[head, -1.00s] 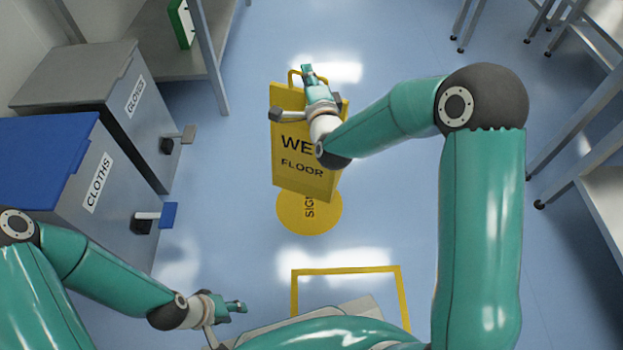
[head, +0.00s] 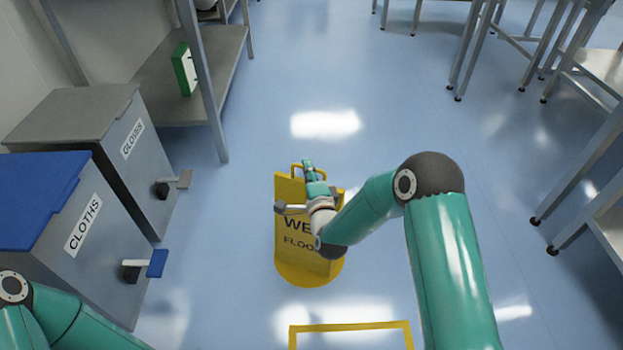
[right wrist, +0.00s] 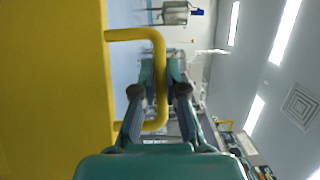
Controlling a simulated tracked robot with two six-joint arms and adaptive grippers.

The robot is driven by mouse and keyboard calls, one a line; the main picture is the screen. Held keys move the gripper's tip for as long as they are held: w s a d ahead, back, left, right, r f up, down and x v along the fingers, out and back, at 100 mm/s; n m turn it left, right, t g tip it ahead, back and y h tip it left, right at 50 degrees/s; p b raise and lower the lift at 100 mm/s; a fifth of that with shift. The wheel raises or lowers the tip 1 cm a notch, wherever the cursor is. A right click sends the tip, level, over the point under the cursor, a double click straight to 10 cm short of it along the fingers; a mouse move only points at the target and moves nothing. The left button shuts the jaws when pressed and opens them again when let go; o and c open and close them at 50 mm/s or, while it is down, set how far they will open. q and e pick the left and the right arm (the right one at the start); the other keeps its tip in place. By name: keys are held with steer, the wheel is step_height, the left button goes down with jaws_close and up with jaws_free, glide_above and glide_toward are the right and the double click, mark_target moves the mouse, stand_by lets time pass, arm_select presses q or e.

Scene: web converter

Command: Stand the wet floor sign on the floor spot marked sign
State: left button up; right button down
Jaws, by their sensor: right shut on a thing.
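The yellow wet floor sign (head: 290,238) is upright in the head view, its "WE" and "FLOO" lettering partly behind my right arm. Its lower part overlaps the round yellow floor spot (head: 308,281), whose near rim shows below it. The spot's lettering is hidden. I cannot tell whether the sign's foot touches the floor. My right gripper (head: 309,172) is shut on the sign's top handle. The right wrist view shows the yellow handle (right wrist: 158,100) between its fingers (right wrist: 160,75). My left gripper is out of view; only part of that arm shows.
The grey gloves bin (head: 75,115) and blue-lidded cloths bin (head: 35,195) stand at left, with pedals sticking out. A metal shelf (head: 165,85) is behind them. Tables (head: 600,70) line the right. A yellow floor outline (head: 350,327) lies nearer me. Floor beyond the sign is clear.

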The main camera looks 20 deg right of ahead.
step_height(320, 180, down, 3)
steer(key=shift+r+b, duration=0.2)
steer(key=shift+b, duration=0.15)
steer(key=shift+r, duration=0.1)
steer(key=c, duration=1.2)
jaws_free()
steer(key=shift+f, duration=0.2)
steer(key=shift+r, duration=0.1)
